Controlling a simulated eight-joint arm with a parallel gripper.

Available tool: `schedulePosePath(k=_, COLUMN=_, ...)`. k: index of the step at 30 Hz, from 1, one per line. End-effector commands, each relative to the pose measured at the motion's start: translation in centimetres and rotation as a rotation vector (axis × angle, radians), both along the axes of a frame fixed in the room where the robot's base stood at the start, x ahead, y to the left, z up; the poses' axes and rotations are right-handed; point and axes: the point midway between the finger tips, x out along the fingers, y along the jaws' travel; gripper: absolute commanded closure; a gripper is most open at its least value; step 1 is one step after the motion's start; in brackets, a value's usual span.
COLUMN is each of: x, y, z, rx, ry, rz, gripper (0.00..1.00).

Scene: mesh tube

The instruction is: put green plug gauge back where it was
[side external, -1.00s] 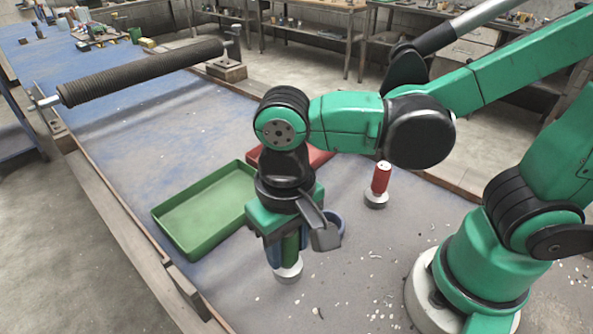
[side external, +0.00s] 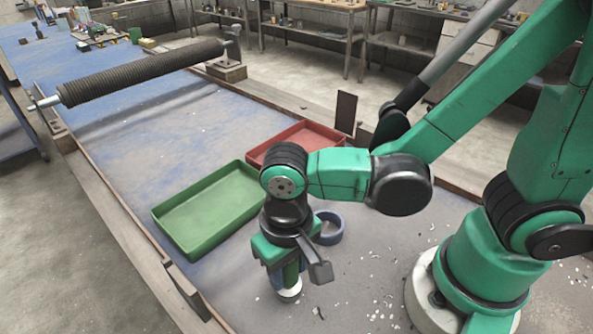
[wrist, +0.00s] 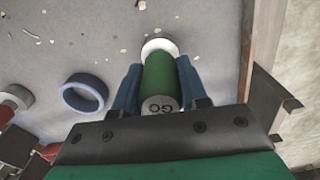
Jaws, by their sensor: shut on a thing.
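The green plug gauge (side external: 291,273) stands upright in my gripper (side external: 284,268), its pale round base (side external: 289,291) lowest. In the wrist view the gauge (wrist: 160,78) sits between the two blue fingers of my gripper (wrist: 160,88), which are shut on its green body. Its near end carries the letters GO, and its pale base (wrist: 158,46) shows at the far end. I cannot tell whether the base touches the grey bench surface.
A blue ring (side external: 330,228) lies close by. A green tray (side external: 205,240) and a red tray (side external: 297,140) are beyond. A red gauge (wrist: 6,115) shows at the wrist view's left edge. A ribbed roller (side external: 150,72) spans the far left. The bench near the gauge has scattered chips.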

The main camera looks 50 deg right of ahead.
Motion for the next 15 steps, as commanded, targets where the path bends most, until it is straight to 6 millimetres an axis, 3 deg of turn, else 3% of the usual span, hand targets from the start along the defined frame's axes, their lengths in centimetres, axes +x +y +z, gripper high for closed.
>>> schedulePosePath(k=1, x=0.00, y=0.00, z=-0.17, rx=0.000, ry=0.000, rz=0.000, gripper=1.00)
schedulePosePath(k=2, x=0.00, y=0.00, z=-0.17, rx=0.000, ry=0.000, rz=0.000, gripper=0.56)
schedulePosePath(k=5, x=-0.01, y=-0.01, z=-0.15, rx=0.000, ry=0.000, rz=0.000, gripper=0.31)
schedulePosePath(k=15, x=0.00, y=0.00, z=-0.02, rx=0.000, ry=0.000, rz=0.000, gripper=0.31)
